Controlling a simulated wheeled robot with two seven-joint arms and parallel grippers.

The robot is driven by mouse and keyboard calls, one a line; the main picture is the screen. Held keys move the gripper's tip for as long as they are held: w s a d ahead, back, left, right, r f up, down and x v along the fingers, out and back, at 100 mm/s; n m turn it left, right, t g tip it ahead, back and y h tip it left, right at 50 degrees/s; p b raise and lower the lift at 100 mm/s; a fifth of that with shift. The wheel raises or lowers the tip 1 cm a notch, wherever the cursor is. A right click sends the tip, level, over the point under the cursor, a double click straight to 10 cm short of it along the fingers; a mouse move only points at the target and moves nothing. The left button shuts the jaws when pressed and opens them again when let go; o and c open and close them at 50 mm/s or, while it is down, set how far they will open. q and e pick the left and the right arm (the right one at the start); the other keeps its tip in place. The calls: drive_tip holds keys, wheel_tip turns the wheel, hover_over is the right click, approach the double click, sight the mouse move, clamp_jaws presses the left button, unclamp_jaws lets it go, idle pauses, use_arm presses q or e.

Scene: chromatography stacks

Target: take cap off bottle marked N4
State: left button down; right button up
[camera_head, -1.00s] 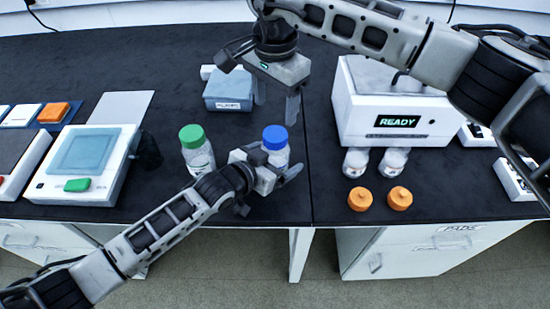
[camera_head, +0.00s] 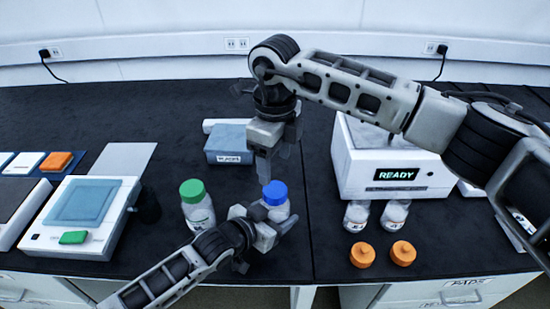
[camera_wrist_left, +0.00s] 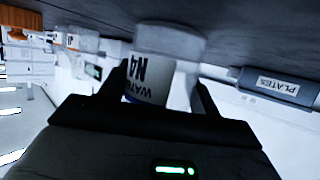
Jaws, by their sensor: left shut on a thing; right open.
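The bottle marked N4 (camera_wrist_left: 155,75) sits between the fingers of my left gripper (camera_wrist_left: 155,90) in the left wrist view, its label reading "WAT..." and "N4". In the head view this clear bottle (camera_head: 277,213) stands upright on the bench with its blue cap (camera_head: 275,193) on. My left gripper (camera_head: 274,226) is shut on the bottle's body from the front left. My right gripper (camera_head: 266,167) is open, pointing down just above and slightly left of the blue cap, apart from it as far as I can tell.
A green-capped bottle (camera_head: 198,212) stands close to the left. Two open bottles (camera_head: 356,215) and two orange caps (camera_head: 362,255) are at the right, before the READY machine (camera_head: 380,170). A blue-grey box (camera_head: 229,143) is behind. A scale (camera_head: 82,215) is at far left.

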sight(275, 189)
drive_tip(key=m, duration=1)
drive_tip(key=shift+m, duration=0.3)
drive_tip(key=m, duration=0.4)
drive_tip(key=shift+m, duration=0.4)
drive_tip(key=m, duration=0.5)
drive_tip(key=shift+m, duration=0.4)
drive_tip(key=shift+f, duration=4)
